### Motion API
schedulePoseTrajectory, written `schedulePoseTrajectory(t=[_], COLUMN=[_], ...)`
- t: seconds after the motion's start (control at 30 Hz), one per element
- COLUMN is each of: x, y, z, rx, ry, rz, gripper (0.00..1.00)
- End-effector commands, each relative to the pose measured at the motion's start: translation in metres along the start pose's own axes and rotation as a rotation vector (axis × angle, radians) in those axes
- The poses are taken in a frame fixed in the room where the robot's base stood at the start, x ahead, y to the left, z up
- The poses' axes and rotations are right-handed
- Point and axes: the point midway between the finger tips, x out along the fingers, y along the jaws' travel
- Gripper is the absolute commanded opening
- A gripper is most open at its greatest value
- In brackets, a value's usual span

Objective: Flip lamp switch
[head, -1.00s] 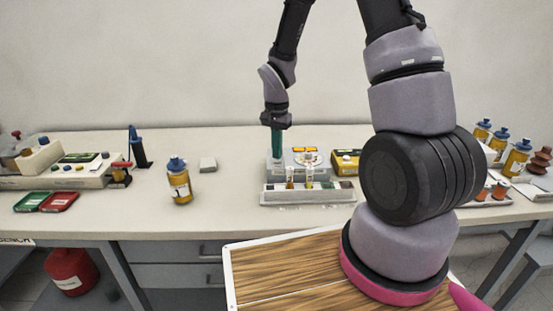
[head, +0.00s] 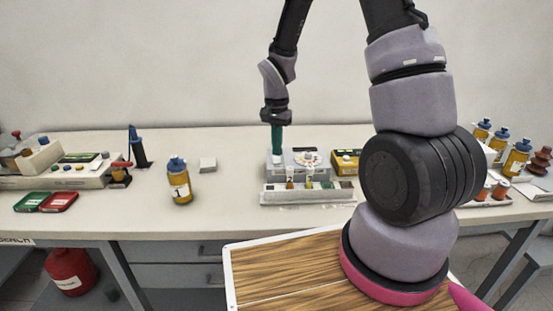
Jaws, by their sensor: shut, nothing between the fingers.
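My gripper (head: 277,153) points straight down, shut and empty, with its tip at the back left of a grey and white device (head: 278,197) in the middle of the bench. The tip overlaps the device's left end, and I cannot tell whether it touches. The device has a round pale dial (head: 306,158) on top and small vials (head: 290,184) standing along its front. No lamp switch can be made out clearly; the area under the fingertips is hidden.
Red (head: 59,202) and green (head: 33,201) trays lie at the left. Several bottles stand far right.

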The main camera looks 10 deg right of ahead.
Motion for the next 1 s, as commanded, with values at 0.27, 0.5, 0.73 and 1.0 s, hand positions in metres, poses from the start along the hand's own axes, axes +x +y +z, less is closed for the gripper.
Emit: schedulePoseTrajectory(t=[0.27,0.5,0.73,1.0], x=[-0.023,-0.042,-0.05,-0.052], y=[-0.001,0.0,0.0,0.0], z=[0.0,0.0,0.0,0.0], rx=[0.0,0.0,0.0,-0.001], ry=[0.002,0.001,0.0,0.002], rz=[-0.002,-0.001,0.0,-0.003], gripper=[0.0,0.0,0.0,0.0])
